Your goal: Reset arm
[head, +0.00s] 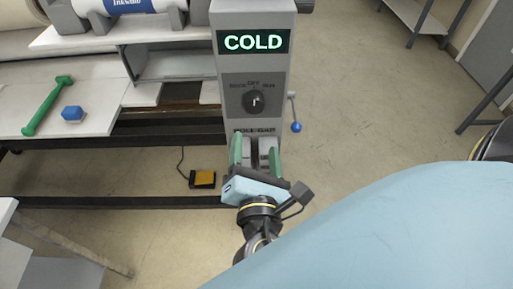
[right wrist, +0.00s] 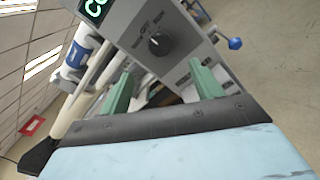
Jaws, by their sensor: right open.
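My right gripper (head: 254,150) is open and empty, with green fingers, in front of the lower part of the grey control post (head: 224,70). In the right wrist view its two green fingers (right wrist: 163,92) stand apart with nothing between them. The post carries a display (head: 253,42) reading COLD in green, a black rotary knob (head: 254,101) and a side lever with a blue ball (head: 296,127). The knob (right wrist: 159,44) and blue ball (right wrist: 235,43) also show in the right wrist view, beyond the fingers. My left gripper is not in view.
A black and yellow foot pedal (head: 203,179) sits on the floor. Open floor (head: 370,100) lies right of the post.

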